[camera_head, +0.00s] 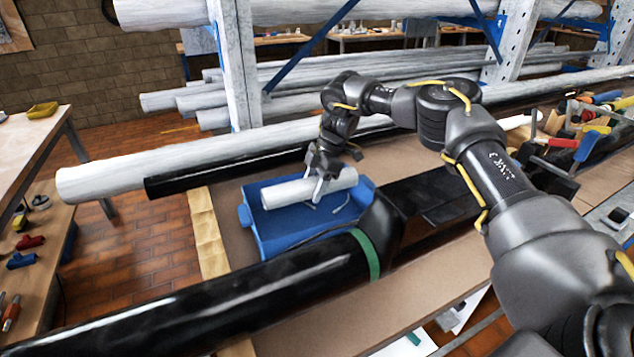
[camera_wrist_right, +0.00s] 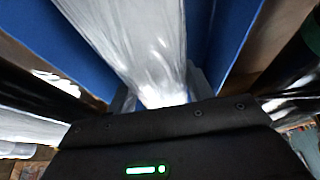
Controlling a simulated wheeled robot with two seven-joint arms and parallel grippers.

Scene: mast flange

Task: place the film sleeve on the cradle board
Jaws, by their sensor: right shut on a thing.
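The film sleeve, a whitish translucent roll (camera_head: 285,193), lies across the blue tray (camera_head: 262,238) in the head view. My right gripper (camera_head: 322,186) is over the tray and shut on the sleeve right of its middle. In the right wrist view the sleeve (camera_wrist_right: 140,42) runs away from the jaws, between blue tray walls (camera_wrist_right: 232,35). I cannot tell whether the sleeve touches the tray floor. The tray stands on a brown board surface (camera_head: 232,212); I cannot tell whether this is the cradle board. My left gripper is not in view.
A black tube with a green band (camera_head: 369,254) lies in front of the tray. A white tube (camera_head: 110,180) and a thin black tube (camera_head: 180,183) lie behind it. A rack upright (camera_head: 236,70) stands behind. Clamps and tools (camera_head: 590,125) crowd the right.

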